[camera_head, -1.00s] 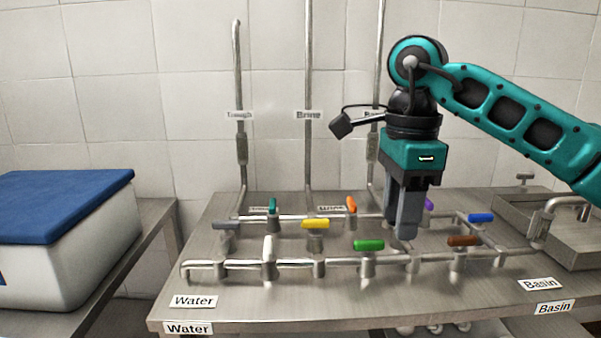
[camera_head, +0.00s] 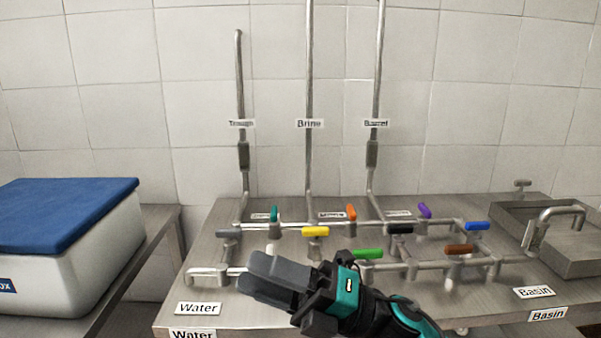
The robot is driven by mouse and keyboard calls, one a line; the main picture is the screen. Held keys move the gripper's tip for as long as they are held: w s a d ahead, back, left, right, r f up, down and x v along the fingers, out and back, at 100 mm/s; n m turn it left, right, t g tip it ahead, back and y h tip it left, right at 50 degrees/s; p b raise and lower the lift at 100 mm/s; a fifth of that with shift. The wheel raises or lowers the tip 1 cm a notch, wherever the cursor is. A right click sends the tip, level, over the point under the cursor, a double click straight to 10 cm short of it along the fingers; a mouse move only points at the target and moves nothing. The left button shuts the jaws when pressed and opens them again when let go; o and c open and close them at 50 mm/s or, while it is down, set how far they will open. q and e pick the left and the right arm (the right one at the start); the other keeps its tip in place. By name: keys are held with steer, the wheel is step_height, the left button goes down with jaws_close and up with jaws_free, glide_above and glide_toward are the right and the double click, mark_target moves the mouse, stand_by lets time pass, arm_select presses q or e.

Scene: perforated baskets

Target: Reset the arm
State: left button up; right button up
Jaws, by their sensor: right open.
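My right gripper (camera_head: 262,280) is teal and black with grey fingers. It shows low in the middle of the head view, pointing left, in front of the pipe manifold (camera_head: 205,272). It looks empty, and its fingers hide part of the front pipe and most of the white valve handle (camera_head: 272,249). My right forearm comes in from the bottom edge. I cannot tell whether the fingers touch the pipe. My left gripper is not in view.
Valve handles, among them yellow (camera_head: 315,231), green (camera_head: 367,253), brown (camera_head: 459,249) and blue (camera_head: 477,226), stand on the steel table. A sink (camera_head: 560,245) is at right. A blue-lidded white box (camera_head: 70,270) is at left.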

steer(key=w+d+f+m+t+h+p, duration=0.1)
steer(key=w+d+f+m+t+h, duration=0.1)
steer(key=d+f+m+t+h, duration=0.9)
steer(key=w+d+f+m+t+h, duration=0.1)
steer(key=d+f+m+t+h, duration=0.3)
steer(key=m, duration=1.3)
steer(key=s+d+f+m+g+h, duration=0.2)
steer(key=s+d+f+m+h, duration=0.1)
steer(key=s+f, duration=0.4)
steer(key=s+d+f+m+g+h+p, duration=0.1)
steer(key=s+d+f+m+g+h, duration=0.1)
steer(key=s+f, duration=0.5)
step_height(320, 180, down, 5)
steer(key=d+m+g, duration=0.1)
steer(key=d+m, duration=0.1)
steer(key=m, duration=0.1)
steer(key=shift+r+m+h, duration=0.2)
steer(key=shift+m+h, duration=0.2)
steer(key=shift+w, duration=0.1)
